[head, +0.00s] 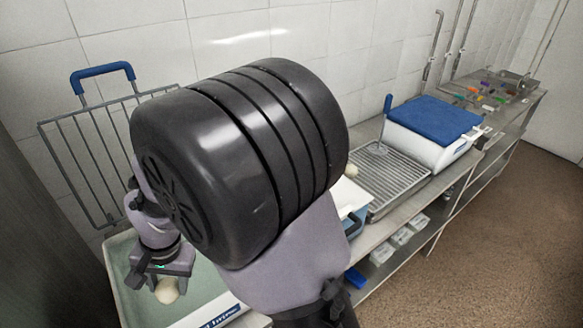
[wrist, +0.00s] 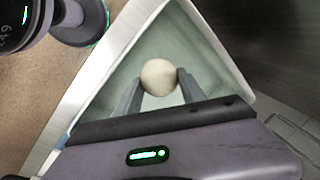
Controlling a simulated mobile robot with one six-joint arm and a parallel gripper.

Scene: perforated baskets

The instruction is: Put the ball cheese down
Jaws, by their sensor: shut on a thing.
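The ball cheese (wrist: 158,77) is a pale, cream-coloured ball. My gripper (wrist: 158,88) is shut on it, with one finger at each side. In the head view the ball cheese (head: 167,291) shows below my gripper (head: 157,281) at the lower left. They are over the pale green inside of a white-rimmed bin (head: 119,241); the bin (wrist: 213,40) also surrounds the ball in the wrist view. I cannot tell whether the ball touches the bin floor. My large dark arm link hides the middle of the head view.
A wire rack with a blue handle (head: 103,73) stands behind the bin by the tiled wall. To the right are a metal grid tray (head: 393,178), a small pale round thing (head: 351,170) and a white box with a blue lid (head: 435,116). Brown floor lies clear at right.

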